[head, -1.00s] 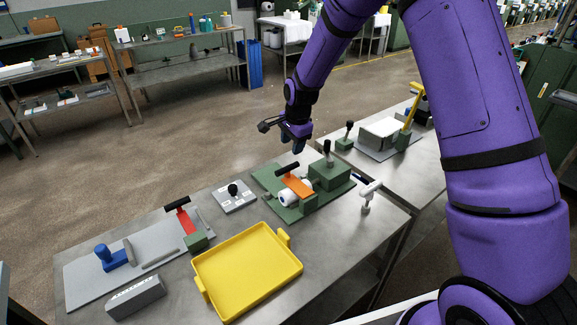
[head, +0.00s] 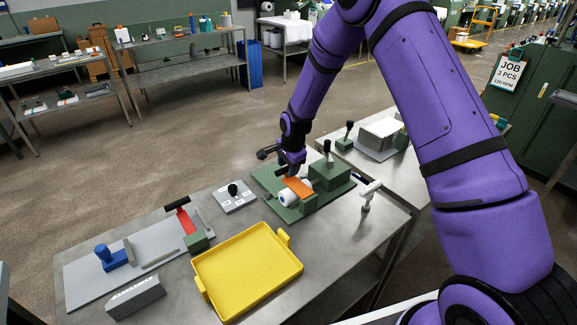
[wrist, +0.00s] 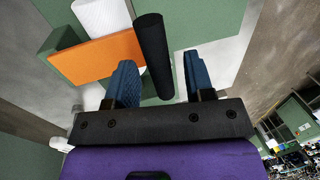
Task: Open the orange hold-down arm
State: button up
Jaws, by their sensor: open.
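The orange hold-down arm (head: 298,186) lies across a white roll (head: 290,199) on the green fixture (head: 317,204) in the head view. In the wrist view the orange arm (wrist: 97,58) is at the left, next to the white roll (wrist: 101,16). Its black handle (wrist: 153,55) stretches toward the space between my fingers. My gripper (head: 291,170) is just above the handle end of the arm. In the wrist view my gripper (wrist: 160,80) is open, with a blue padded finger on either side of the handle's near end. I cannot tell whether either finger touches it.
A green block with a black lever (head: 328,160) stands right of the orange arm. A grey plate with a black knob (head: 234,194), a yellow tray (head: 245,268) and a red-armed clamp (head: 185,220) are further left.

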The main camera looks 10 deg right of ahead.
grip_shut()
jog(key=shift+r, duration=0.1)
